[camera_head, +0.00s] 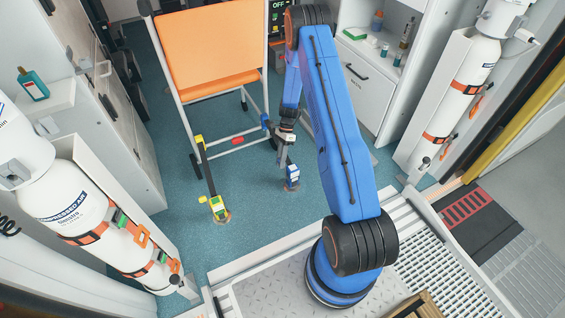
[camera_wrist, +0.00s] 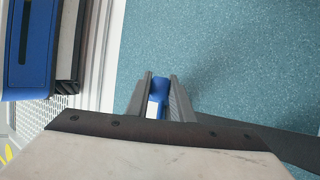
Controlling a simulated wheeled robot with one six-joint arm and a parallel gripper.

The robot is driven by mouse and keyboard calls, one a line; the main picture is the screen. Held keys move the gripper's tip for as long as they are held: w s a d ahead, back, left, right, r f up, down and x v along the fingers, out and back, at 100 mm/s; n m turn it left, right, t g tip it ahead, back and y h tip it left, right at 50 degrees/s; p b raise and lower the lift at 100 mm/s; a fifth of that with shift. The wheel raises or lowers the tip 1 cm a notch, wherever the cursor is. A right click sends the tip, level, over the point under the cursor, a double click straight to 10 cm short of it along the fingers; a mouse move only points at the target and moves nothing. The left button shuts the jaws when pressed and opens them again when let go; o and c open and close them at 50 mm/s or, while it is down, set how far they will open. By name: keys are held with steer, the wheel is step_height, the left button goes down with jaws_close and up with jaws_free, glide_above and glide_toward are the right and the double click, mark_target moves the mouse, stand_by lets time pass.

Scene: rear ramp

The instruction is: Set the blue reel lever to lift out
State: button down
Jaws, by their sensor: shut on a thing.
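The blue reel (camera_head: 292,180) stands on the teal floor in the head view, a small blue and white body below the orange chair's front. My gripper (camera_head: 284,161) reaches down to it from above. In the wrist view my gripper (camera_wrist: 158,96) has its two dark fingers on either side of a blue piece with a white face, which I take for the blue reel lever (camera_wrist: 159,85). My fingers and wrist hide its lower part. The lever's setting and its markings cannot be read.
The orange chair (camera_head: 210,50) stands behind the reel. A yellow reel (camera_head: 218,207) with a dark strap is on the floor to the left. White cylinders stand at left (camera_head: 72,195) and right (camera_head: 470,75). The floor between the reels is clear.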

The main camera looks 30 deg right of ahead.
steer(key=shift+w+f+m+g, duration=0.15)
steer(key=shift+w+f+g, duration=0.35)
steer(key=shift+w+g, duration=0.25)
steer(key=shift+w+f+m+g, duration=0.2)
steer(key=shift+w+f+g, duration=0.35)
steer(key=shift+w, duration=0.3)
steer(key=shift+w+f+m+g, duration=0.15)
steer(key=shift+w+f+g, duration=0.25)
steer(key=shift+w+g, duration=0.35)
steer(key=shift+w, duration=0.1)
steer(key=c, duration=1.5)
jaws_free()
steer(key=shift+c, duration=0.2)
steer(key=v, duration=0.7)
steer(key=shift+d+r, duration=0.2)
